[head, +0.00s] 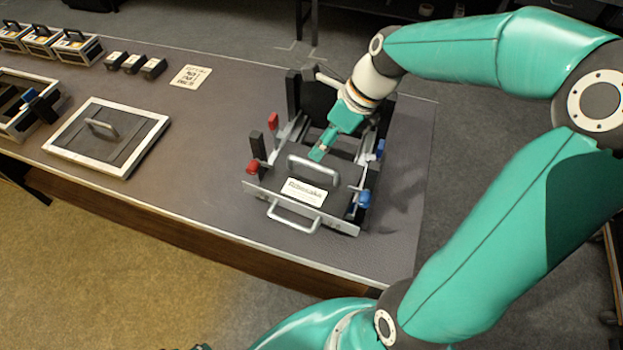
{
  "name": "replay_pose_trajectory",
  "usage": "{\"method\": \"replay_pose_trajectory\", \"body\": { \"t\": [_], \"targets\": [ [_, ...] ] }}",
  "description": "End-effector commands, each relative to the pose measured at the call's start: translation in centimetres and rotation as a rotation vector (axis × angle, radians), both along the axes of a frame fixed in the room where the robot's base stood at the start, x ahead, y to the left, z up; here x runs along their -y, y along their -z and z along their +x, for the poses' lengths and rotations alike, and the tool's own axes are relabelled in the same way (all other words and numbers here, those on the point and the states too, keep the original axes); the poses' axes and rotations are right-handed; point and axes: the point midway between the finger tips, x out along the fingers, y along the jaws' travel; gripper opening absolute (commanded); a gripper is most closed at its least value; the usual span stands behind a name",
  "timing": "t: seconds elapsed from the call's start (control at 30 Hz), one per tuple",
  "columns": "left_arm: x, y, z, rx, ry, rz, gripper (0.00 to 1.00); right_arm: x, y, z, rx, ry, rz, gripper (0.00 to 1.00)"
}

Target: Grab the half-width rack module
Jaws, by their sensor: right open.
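My right gripper (321,147) comes down from the upper right over a metal rack fixture (340,221) at the table's right end. The gripper is open, with its fingertips just above and behind a grey upright handle (313,165). I cannot tell whether they touch it. I cannot tell which part is the half-width rack module; the arm hides some of the fixture's back. My left gripper is out of view.
A flat framed panel with a handle (108,137) lies mid-table. An open tray (14,122) is at the left edge. Several small boxes (74,47), dark blocks (134,64) and a printed card (191,77) are behind. Table between panel and fixture is clear.

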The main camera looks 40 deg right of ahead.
Motion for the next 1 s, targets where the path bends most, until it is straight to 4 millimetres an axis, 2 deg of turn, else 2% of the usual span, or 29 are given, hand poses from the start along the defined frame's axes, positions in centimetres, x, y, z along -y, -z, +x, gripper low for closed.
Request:
{"method": "replay_pose_trajectory", "body": {
  "t": [0.1,0.37,0.63,1.0],
  "targets": [
    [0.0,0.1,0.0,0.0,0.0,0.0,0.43,-0.5,1.4,0.5,-0.001,-0.003,0.001,0.43],
    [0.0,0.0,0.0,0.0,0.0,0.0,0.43,-1.1,2.9,0.9,-0.002,-0.004,0.001,0.43],
    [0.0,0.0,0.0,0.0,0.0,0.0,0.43,-2.2,6.3,1.7,-0.001,-0.005,0.001,0.43],
    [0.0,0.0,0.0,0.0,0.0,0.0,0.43,-2.3,6.7,1.9,0.001,-0.004,0.0,0.43]
  ]
}}
